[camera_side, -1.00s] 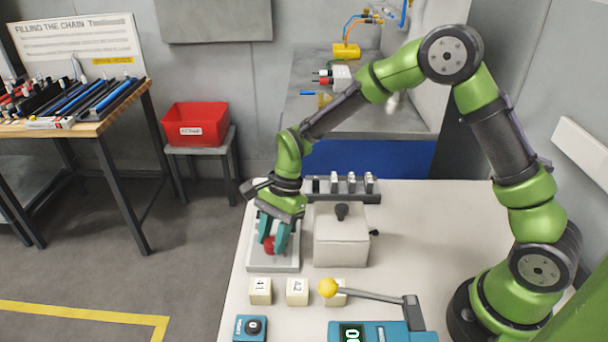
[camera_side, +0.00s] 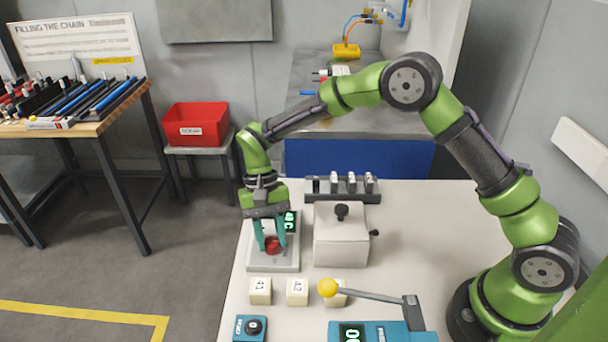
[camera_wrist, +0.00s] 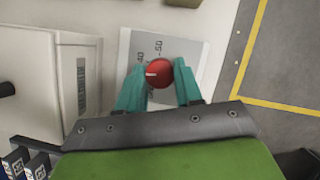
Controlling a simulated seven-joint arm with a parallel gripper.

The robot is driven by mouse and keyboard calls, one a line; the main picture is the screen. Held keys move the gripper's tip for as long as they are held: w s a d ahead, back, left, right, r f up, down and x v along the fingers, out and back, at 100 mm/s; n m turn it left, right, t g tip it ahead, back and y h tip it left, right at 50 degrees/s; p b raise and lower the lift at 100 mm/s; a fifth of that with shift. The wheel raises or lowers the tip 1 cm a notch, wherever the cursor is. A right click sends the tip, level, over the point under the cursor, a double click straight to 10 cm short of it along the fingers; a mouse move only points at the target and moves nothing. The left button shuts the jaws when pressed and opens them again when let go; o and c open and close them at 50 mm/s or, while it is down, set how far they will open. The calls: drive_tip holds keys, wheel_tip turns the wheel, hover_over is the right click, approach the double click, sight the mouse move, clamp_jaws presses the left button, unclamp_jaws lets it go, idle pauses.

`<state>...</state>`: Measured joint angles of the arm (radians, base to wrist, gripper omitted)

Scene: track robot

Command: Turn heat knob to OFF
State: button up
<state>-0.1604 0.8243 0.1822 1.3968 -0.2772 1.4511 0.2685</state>
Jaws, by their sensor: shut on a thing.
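The heat knob (camera_side: 272,245) is a round red knob on a pale panel unit (camera_side: 286,266) at the left of the table. It also shows in the wrist view (camera_wrist: 159,73), with a white pointer line toward the left of the picture. Printed marks including 40 and 50 sit beside it. My gripper (camera_side: 271,246) comes down from above with its teal fingers on either side of the knob, shut on it. A dark display with green characters (camera_side: 289,221) shows behind the fingers, partly hidden. The OFF mark cannot be made out.
A pale lidded box (camera_side: 340,247) stands close to the right of the panel. A rack of several small items (camera_side: 342,188) is behind. Cream blocks (camera_side: 297,291) and a yellow-ended lever (camera_side: 328,288) lie in front. Bare table is to the right.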

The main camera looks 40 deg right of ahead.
drive_tip(key=n+h, duration=0.1)
drive_tip(key=n, duration=0.2)
drive_tip(key=shift+w+n+h, duration=0.1)
drive_tip(key=shift+n+h, duration=0.2)
drive_tip(key=shift+n, duration=0.1)
drive_tip(key=n+h, duration=0.1)
drive_tip(key=n, duration=0.2)
drive_tip(key=shift+a+n, duration=0.15)
drive_tip(key=shift+n, duration=0.15)
drive_tip(key=n+h, duration=0.1)
drive_tip(key=n, duration=0.2)
drive_tip(key=n+t+h, duration=0.1)
drive_tip(key=n, duration=0.2)
drive_tip(key=shift+a+n+h, duration=0.15)
drive_tip(key=shift+n+h, duration=0.15)
drive_tip(key=o, duration=1)
drive_tip(key=shift+r, duration=0.1)
